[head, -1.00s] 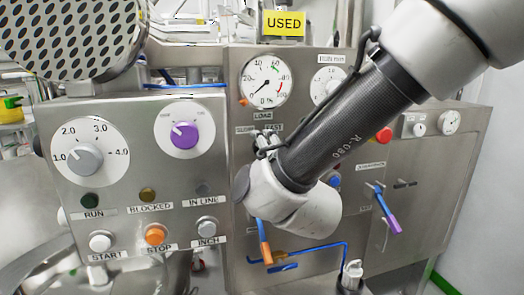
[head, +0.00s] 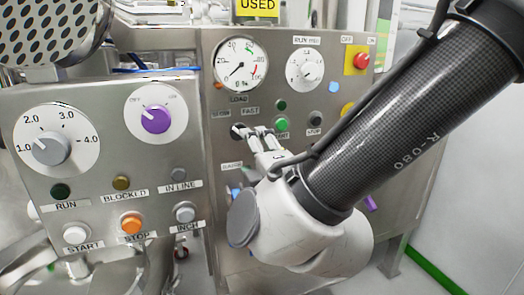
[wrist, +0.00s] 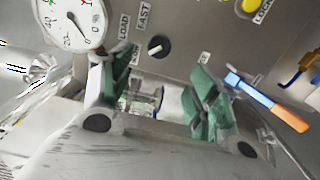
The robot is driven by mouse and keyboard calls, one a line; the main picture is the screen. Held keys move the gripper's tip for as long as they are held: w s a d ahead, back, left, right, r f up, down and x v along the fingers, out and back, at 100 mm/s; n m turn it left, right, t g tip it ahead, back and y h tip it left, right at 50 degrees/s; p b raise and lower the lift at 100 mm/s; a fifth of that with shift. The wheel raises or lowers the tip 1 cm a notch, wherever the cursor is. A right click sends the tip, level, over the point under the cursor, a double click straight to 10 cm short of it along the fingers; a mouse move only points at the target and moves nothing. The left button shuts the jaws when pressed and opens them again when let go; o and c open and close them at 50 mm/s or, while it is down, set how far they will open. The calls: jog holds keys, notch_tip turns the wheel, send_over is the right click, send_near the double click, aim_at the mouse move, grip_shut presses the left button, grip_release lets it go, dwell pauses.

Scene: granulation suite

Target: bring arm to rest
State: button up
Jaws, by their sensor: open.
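My arm (head: 365,145) reaches in from the upper right of the head view, its white joint low in front of the grey machine panel. My gripper (head: 254,132) shows small beyond that joint, in front of the panel below the load gauge. In the wrist view my gripper (wrist: 160,85) has its two green-padded fingers spread, with nothing held between them. A black selector knob (wrist: 158,46) marked FAST appears just past the fingers. I cannot tell the distance between fingers and panel.
A control box (head: 100,170) with dials and buttons stands at the left. The load gauge (head: 240,62) and a red knob on a yellow plate (head: 359,61) are on the panel. An orange-and-blue handle (wrist: 268,103) lies right of the fingers. Open floor shows at the right.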

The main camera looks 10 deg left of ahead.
jog(key=w+d+r+m+g, duration=0.1)
jog(key=w+d+m+g, duration=0.2)
jog(key=w+d+m, duration=0.5)
jog(key=w+d+m+g+h, duration=0.3)
jog(key=d+m, duration=0.1)
jog(key=d, duration=1.2)
jog(key=s+d+f+m+g+h, duration=0.2)
jog(key=s+d+m, duration=0.4)
jog(key=d, duration=0.7)
jog(key=s+d+f+m+g+h, duration=0.2)
jog(key=s+d+m+h, duration=0.3)
jog(key=s+d, duration=0.5)
jog(key=d+m, duration=0.2)
jog(key=d, duration=0.1)
jog(key=shift+s+f+g, duration=0.15)
jog(key=shift+s+g, duration=0.15)
jog(key=shift+g, duration=0.1)
jog(key=shift+c, duration=0.2)
